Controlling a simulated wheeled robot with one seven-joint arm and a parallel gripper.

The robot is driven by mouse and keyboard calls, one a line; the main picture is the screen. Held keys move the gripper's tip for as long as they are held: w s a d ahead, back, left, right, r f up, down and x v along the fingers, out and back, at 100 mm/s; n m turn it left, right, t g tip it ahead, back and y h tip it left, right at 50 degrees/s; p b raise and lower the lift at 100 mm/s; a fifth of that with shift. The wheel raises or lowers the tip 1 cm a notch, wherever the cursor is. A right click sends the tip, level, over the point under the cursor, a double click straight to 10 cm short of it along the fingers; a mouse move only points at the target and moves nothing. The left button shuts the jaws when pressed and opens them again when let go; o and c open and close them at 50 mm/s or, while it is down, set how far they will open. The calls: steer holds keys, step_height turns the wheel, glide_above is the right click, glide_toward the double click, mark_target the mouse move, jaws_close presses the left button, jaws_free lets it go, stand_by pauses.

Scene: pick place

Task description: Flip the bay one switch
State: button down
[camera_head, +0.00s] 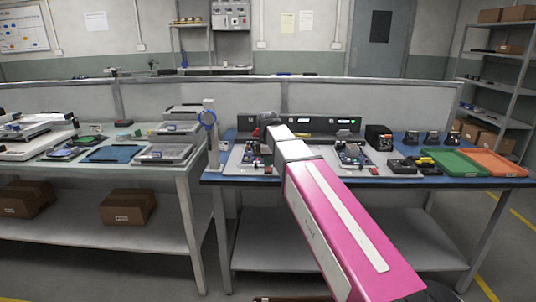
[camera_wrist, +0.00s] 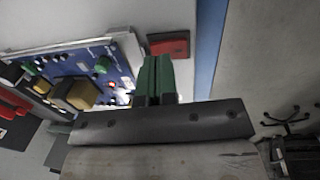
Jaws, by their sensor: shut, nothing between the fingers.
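A red switch-like block (camera_wrist: 168,46) lies just beyond my fingertips in the wrist view. It is beside a blue circuit board (camera_wrist: 75,72) with green, yellow and red parts. My gripper (camera_wrist: 158,62) is shut, its two green fingers together with nothing between them. The fingertips overlap the block's near edge in the picture; I cannot tell whether they touch it. In the head view a small red block (camera_head: 268,169) sits at the left board station, and another red block (camera_head: 374,171) at the right one. No bay label is readable. My arm hides the gripper there.

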steer(key=shift+w+f, duration=0.1)
steer(key=shift+f, duration=0.45)
